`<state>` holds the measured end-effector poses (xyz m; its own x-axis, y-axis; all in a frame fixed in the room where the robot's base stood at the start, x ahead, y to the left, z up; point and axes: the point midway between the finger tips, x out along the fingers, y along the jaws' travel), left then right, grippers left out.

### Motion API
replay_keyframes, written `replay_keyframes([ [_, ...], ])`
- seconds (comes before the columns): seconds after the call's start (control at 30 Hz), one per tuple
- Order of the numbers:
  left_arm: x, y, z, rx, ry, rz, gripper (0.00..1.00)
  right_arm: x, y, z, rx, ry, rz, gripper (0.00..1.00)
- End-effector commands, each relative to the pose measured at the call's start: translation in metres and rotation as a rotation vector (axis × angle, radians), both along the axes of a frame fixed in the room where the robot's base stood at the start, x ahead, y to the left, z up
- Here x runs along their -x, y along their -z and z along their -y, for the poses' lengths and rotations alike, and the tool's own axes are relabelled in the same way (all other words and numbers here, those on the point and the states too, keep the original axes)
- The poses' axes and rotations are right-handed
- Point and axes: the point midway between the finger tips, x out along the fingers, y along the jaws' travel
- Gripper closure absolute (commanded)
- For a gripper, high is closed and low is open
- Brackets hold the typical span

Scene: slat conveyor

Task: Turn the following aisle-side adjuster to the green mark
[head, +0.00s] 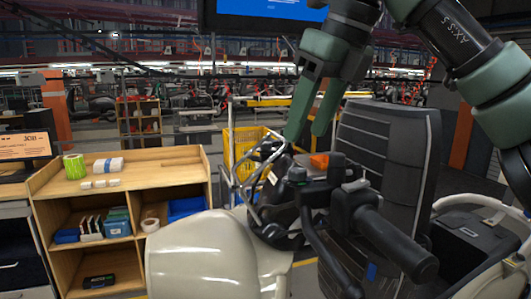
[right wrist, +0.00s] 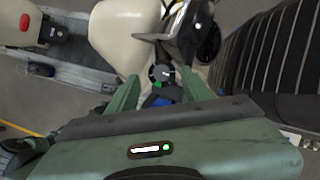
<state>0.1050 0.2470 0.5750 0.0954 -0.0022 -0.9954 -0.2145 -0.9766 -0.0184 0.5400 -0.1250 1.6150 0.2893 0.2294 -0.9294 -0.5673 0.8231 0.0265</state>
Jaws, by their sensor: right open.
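My right gripper (head: 306,136) points down above the front of a scooter-like vehicle, its two green fingers apart and empty. In the right wrist view a small round dark knob (right wrist: 162,73) with a light line on its face lies between the open fingers, seen beyond their tips; it looks like the adjuster. A small green spot shows at its lower edge, and a blue part (right wrist: 158,102) lies just below it. I cannot tell exactly where the light line points relative to the green. In the head view the knob is not clearly made out. My left gripper is not in view.
The vehicle has a cream front body (head: 205,255), a black handlebar grip (head: 395,245) and a tall ribbed black seat (head: 385,145) close to the gripper. A wooden shelf (head: 125,167) with boxes and tape stands at left. A yellow crate (head: 240,145) is behind.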

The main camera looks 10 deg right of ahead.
Motion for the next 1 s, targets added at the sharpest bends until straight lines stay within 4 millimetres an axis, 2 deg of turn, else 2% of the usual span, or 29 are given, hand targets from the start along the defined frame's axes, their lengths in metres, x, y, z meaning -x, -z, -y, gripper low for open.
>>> replay_keyframes([
  [0.17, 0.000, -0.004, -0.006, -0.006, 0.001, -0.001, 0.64, -0.005, 0.014, -0.002, 0.001, 0.000, -0.001, 0.51],
  [0.4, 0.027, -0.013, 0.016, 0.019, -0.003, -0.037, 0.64, -0.015, 0.050, -0.012, 0.001, 0.000, -0.004, 0.51],
  [0.5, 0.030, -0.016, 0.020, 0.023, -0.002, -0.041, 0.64, -0.020, 0.062, -0.014, 0.001, 0.000, -0.004, 0.51],
  [0.6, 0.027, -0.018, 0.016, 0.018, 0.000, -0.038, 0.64, -0.021, 0.069, -0.016, 0.001, 0.001, -0.003, 0.51],
  [0.8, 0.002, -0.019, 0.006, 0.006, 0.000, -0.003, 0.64, -0.023, 0.072, -0.017, -0.001, 0.002, 0.000, 0.51],
  [0.9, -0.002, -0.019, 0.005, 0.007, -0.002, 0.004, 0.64, -0.022, 0.072, -0.017, -0.001, 0.001, 0.001, 0.51],
  [0.93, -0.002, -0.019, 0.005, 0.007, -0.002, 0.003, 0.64, -0.022, 0.072, -0.017, -0.001, 0.001, 0.001, 0.56],
  [1.0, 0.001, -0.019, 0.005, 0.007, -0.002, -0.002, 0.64, -0.022, 0.072, -0.017, -0.001, 0.001, 0.001, 0.76],
])
